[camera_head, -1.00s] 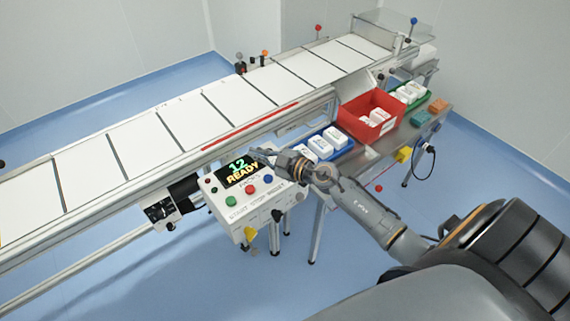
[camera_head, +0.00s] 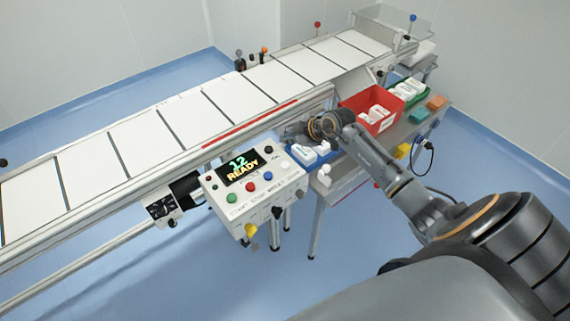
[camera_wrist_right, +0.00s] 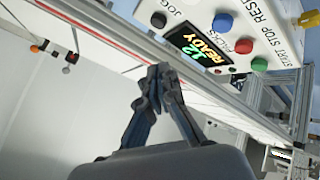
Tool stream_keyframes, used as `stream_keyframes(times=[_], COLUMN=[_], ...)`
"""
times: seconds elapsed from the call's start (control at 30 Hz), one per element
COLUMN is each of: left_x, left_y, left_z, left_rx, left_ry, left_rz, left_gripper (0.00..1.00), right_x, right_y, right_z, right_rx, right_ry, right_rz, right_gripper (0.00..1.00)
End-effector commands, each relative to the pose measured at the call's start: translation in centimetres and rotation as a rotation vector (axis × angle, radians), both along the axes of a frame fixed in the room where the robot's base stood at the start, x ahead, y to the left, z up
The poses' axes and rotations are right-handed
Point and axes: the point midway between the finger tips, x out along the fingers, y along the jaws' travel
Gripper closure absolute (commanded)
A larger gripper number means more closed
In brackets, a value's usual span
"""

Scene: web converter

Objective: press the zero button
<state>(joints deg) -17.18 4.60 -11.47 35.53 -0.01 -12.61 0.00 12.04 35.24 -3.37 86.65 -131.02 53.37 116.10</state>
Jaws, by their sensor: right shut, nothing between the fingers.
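The white control box (camera_head: 245,208) stands in front of the conveyor, its display (camera_head: 239,168) reading "12 READY". Its face carries a green button (camera_head: 231,198), a red button (camera_head: 251,188), a blue button (camera_head: 267,175), a white button (camera_head: 284,165) and a black button (camera_head: 268,150). No "zero" label is legible. In the wrist view the black button (camera_wrist_right: 158,20) sits beside "JOG", and the white button is not visible. My right gripper (camera_head: 288,131) is shut and empty, behind the box's right end near the conveyor edge, apart from the buttons. It also shows in the wrist view (camera_wrist_right: 158,72). My left gripper is out of view.
A blue tray (camera_head: 318,163) with white packs lies right of the box, partly under my right arm. A red bin (camera_head: 352,103) and a green tray (camera_head: 416,96) stand farther right. The conveyor (camera_head: 165,125) runs behind. A yellow knob (camera_head: 250,231) hangs below the box.

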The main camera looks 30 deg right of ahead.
Motion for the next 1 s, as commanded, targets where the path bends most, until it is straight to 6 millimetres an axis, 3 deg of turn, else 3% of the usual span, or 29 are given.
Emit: stream_keyframes(times=[0.27,0.67,1.0], left_x=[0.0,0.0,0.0], left_y=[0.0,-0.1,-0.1], left_z=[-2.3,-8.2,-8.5], left_rx=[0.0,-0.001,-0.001], left_ry=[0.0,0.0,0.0], left_rz=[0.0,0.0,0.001], left_gripper=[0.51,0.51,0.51], right_x=[0.0,0.0,0.0], right_y=[0.0,0.0,0.0], right_z=[-2.0,-6.9,-8.8], right_rx=[0.0,0.001,0.0], right_ry=[-0.001,-0.001,-0.001], right_rz=[0.001,0.002,0.001], right_gripper=[1.0,1.0,1.0])
